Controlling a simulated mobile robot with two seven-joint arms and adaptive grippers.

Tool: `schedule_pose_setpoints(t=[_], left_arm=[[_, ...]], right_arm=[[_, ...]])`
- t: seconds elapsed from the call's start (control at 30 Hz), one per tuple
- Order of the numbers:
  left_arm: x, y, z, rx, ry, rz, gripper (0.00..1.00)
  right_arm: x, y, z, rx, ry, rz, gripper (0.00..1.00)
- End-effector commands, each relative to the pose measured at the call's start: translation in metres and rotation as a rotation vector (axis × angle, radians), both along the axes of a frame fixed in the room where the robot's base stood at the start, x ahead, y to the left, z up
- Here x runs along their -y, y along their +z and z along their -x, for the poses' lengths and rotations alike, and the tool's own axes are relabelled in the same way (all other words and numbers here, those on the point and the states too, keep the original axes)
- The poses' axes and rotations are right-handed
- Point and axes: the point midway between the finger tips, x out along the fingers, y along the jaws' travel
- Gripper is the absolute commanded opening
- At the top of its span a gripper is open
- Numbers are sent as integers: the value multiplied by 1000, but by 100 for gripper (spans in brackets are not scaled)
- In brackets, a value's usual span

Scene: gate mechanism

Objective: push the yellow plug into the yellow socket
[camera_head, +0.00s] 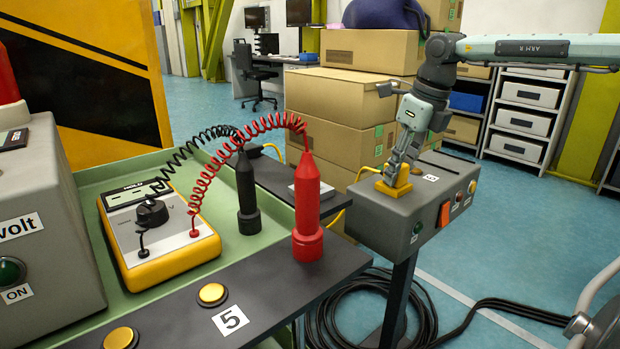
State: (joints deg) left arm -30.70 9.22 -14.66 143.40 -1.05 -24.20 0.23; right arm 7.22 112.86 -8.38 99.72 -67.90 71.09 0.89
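My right gripper (393,176) reaches down from the upper right to the top of a grey box. Its fingers are around a yellow piece (402,175), which looks like the yellow plug. The fingers appear shut on it. Directly below is a flat yellow base (393,188) on the box top, apparently the yellow socket. The fingers hide part of the plug, so I cannot tell how deep it sits. My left gripper is not in view.
The grey box (385,231) stands on a dark post. On the left, a green tray (90,188) holds a yellow multimeter (165,250). Upright red (307,205) and black (246,190) probes with coiled wires stand left of the box. Cartons (345,97) are stacked behind; black cables lie below.

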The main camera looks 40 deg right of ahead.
Motion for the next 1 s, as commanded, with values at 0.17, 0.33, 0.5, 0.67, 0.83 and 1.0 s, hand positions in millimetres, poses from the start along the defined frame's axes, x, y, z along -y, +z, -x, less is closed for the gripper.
schedule_pose_setpoints(t=[0.17,0.33,0.5,0.67,0.83,1.0], left_arm=[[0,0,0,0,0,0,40],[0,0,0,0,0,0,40],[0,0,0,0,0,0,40],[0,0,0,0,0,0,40],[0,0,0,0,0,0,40],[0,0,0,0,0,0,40]], right_arm=[[0,-1,0,-2,0,0,41],[0,-1,0,-2,0,0,55],[0,-1,0,-2,0,0,55],[0,6,1,1,-1,1,55],[1,33,8,3,-1,1,55],[2,69,18,1,-2,3,55]])
